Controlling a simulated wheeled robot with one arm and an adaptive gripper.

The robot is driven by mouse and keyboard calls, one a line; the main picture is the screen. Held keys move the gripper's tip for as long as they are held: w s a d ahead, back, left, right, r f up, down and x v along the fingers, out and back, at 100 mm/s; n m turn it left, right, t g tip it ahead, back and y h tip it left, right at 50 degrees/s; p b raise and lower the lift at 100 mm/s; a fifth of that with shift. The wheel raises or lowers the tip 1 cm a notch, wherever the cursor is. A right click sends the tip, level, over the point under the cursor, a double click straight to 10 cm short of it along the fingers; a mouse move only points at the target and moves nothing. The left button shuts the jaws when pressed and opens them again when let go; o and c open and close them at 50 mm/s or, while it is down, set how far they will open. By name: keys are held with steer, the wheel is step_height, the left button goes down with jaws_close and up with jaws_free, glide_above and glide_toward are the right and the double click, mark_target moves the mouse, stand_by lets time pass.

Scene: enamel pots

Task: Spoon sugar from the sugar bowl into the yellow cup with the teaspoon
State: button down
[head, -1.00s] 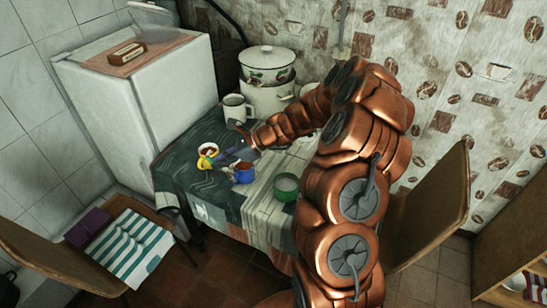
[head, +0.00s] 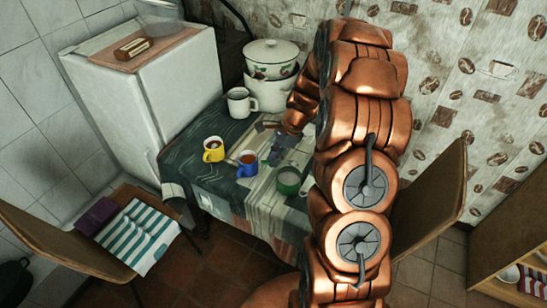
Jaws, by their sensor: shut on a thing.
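The yellow cup (head: 214,155) stands upright on the table's left part, with dark liquid inside. A green vessel (head: 289,187) with a pale inside stands near the front edge; it looks like the sugar bowl, but I cannot make out its contents. My gripper (head: 278,153) is just behind and above this green vessel, to the right of the yellow cup. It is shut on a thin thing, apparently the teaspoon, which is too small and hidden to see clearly. I cannot tell whether the spoon holds sugar.
A blue cup (head: 247,166) with brown liquid stands between the yellow cup and the green vessel. A white mug (head: 239,106) and white enamel pots (head: 270,90) stand behind. The fridge (head: 155,95) borders the table's left. Chairs stand left and right. My arm covers the table's right side.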

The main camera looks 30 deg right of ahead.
steer(key=shift+s+d+f+t+y+b, duration=0.15)
steer(key=shift+d+f+y+b, duration=0.25)
steer(key=shift+y+b, duration=0.4)
steer(key=shift+s+d+f+t+y+b, duration=0.1)
steer(key=shift+d+f+t+y+b, duration=0.1)
steer(key=shift+d+y+b, duration=0.45)
steer(key=shift+s+d+f+t+y+b, duration=0.15)
steer(key=shift+d+f+y+b, duration=0.15)
steer(key=shift+y+b, duration=0.7)
steer(key=shift+a+f+b, duration=0.1)
steer(key=shift+f+b, duration=1.6)
steer(key=shift+f, duration=1.2)
steer(key=shift+r+p, duration=1.65)
steer(key=shift+r, duration=1.3)
steer(key=shift+w+a+r+h+p, duration=0.1)
steer(key=shift+r+h+p, duration=0.05)
steer(key=shift+h+p, duration=0.2)
steer(key=a+h+p, duration=0.1)
steer(key=a+g+h+p, duration=0.1)
steer(key=h+p, duration=0.1)
steer(key=a+f+h+p, duration=0.1)
steer(key=h+p, duration=0.1)
steer(key=shift+w, duration=0.3)
steer(key=shift+w+a+f+g+h+p, duration=0.1)
steer(key=shift+g+h+p, duration=0.1)
steer(key=shift+h, duration=0.15)
steer(key=shift+a+f+g+h+p, duration=0.1)
steer(key=shift+h+p, duration=0.05)
steer(key=shift+h, duration=0.2)
